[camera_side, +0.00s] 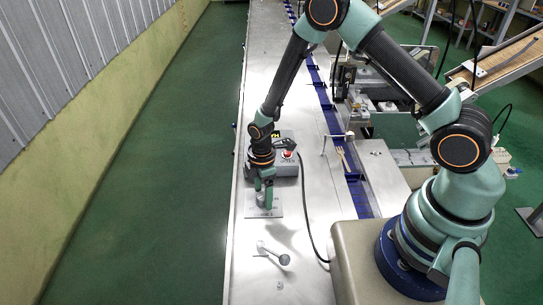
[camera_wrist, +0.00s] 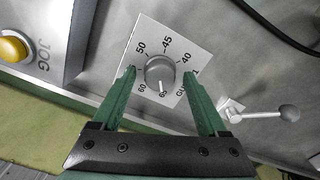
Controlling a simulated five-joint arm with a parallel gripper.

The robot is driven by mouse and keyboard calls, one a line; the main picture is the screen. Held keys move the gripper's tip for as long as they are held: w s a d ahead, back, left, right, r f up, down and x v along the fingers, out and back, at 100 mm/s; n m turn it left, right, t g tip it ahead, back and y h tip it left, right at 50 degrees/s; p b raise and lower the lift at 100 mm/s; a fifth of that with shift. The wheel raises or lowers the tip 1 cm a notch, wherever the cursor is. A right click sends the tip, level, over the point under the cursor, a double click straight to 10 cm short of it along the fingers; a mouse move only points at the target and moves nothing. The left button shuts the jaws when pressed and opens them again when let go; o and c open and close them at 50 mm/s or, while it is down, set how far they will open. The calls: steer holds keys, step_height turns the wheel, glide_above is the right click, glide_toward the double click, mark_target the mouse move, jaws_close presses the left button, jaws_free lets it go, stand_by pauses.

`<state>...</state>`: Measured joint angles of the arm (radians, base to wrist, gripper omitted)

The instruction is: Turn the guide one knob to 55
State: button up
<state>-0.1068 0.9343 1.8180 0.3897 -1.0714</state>
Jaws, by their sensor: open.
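The guide one knob (camera_wrist: 159,70) is a round grey knob on a square white dial plate (camera_wrist: 148,28), marked 40, 45 and 50 along its far side. Its pale pointer line faces the bottom of the wrist picture, toward a number that is hard to read. The label "GU… 1" is partly covered. My gripper (camera_wrist: 160,76) is open, one green finger on each side of the knob. The left finger covers the place beside 50. Whether the fingers touch the knob cannot be told. In the side view my gripper (camera_side: 267,200) is low over the plate (camera_side: 277,212).
A lever with a ball end (camera_wrist: 289,112) stands close right of the plate; it also shows in the side view (camera_side: 284,259). A grey control box (camera_side: 287,168) with a red button is behind. A yellow JOG button (camera_wrist: 12,48) is at left. A black cable (camera_side: 305,215) runs nearby.

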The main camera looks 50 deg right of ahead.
jaws_close()
steer(key=shift+m, duration=0.3)
steer(key=m, duration=0.4)
steer(key=shift+m, duration=0.3)
steer(key=m, duration=0.9)
steer(key=shift+m, duration=0.4)
steer(key=m, duration=0.4)
steer(key=shift+m, duration=0.4)
